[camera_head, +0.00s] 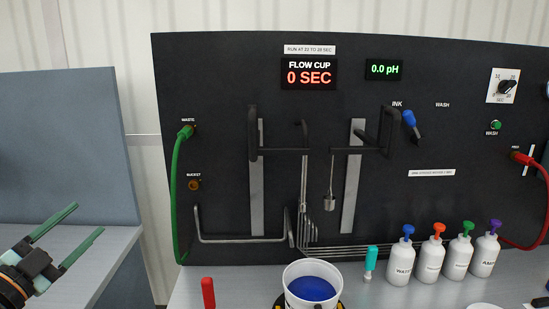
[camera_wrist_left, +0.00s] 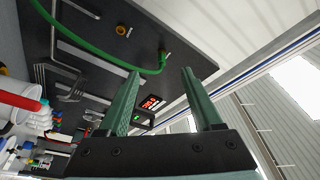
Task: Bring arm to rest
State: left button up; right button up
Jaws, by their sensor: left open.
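My left gripper (camera_head: 68,236) is at the lower left of the head view, open and empty, with its two green fingers apart. It is in front of a grey-blue partition and to the left of the black panel (camera_head: 225,90), touching nothing that I can see. In the left wrist view the open fingers (camera_wrist_left: 165,95) point toward the panel, with nothing between them. My right gripper does not show in either view.
A white bucket of blue ink (camera_head: 312,289) stands at the front of the bench. A red-handled tool (camera_head: 208,292), a teal-topped item (camera_head: 371,262) and several capped bottles (camera_head: 430,260) stand nearby. A green hose (camera_head: 174,200) hangs at the panel's left side.

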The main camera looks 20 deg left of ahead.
pick_arm(q)
jog(key=s+d+f+n+g+y, duration=0.2)
jog(key=f+n+g, duration=0.15)
jog(key=f, duration=0.85)
jog(key=s+d+f+n+g+y, duration=0.1)
jog(key=s+d+f+n+g, duration=0.3)
jog(key=f, duration=0.7)
jog(key=s+d+f+g+h, duration=0.2)
jog(key=s+d+f+g, duration=0.3)
jog(key=d, duration=0.5)
jog(key=s+d+f+g+h, duration=0.2)
jog(key=s+d+f+g, duration=0.3)
jog(key=d, duration=0.5)
jog(key=w+d+f+t+h, duration=0.1)
jog(key=w+d+f+t, duration=0.1)
jog(key=f, duration=0.4)
jog(key=w+d+f+t+h, duration=0.1)
jog(key=w+d+f+t, duration=0.1)
jog(key=f, duration=0.4)
jog(key=w+t, duration=0.1)
jog(key=t, duration=0.1)
jog(key=shift+d+f+t, duration=0.2)
jog(key=shift+f+t, duration=0.1)
jog(key=shift+t, duration=0.05)
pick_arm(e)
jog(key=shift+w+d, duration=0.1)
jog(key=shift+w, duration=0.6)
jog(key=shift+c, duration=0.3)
